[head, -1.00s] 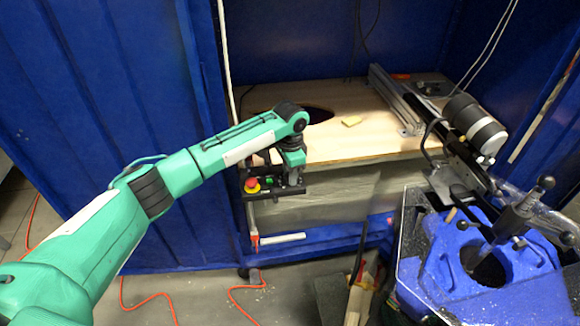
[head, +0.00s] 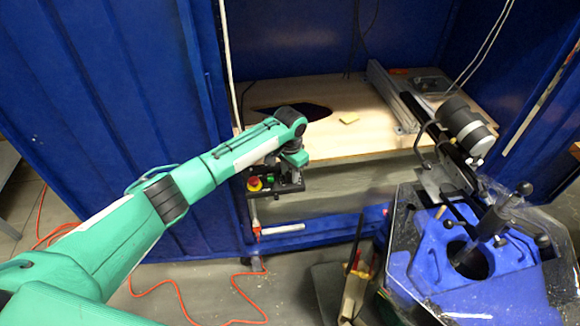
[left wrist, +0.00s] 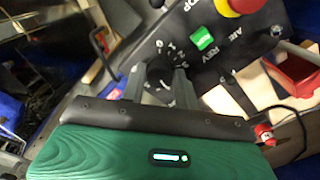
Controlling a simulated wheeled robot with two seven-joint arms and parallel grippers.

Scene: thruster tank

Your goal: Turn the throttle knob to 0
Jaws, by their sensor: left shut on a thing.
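The black throttle knob (left wrist: 158,72) shows in the left wrist view, on a black control panel (left wrist: 233,62) with white dial marks beside the knob. My left gripper (left wrist: 160,80) is shut on the knob, one grey finger on each side of it. The knob's pointer and exact setting cannot be read. In the head view my left gripper (head: 292,178) is at the right part of the control box (head: 272,192), below the table's front edge, and hides the knob. My right gripper is not in view.
A green button (left wrist: 203,38) and a red stop button (left wrist: 240,6) on a yellow base sit close to the knob. A wooden table (head: 370,130) with an opening stands behind, between blue walls. A blue machine (head: 480,265) stands at the right.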

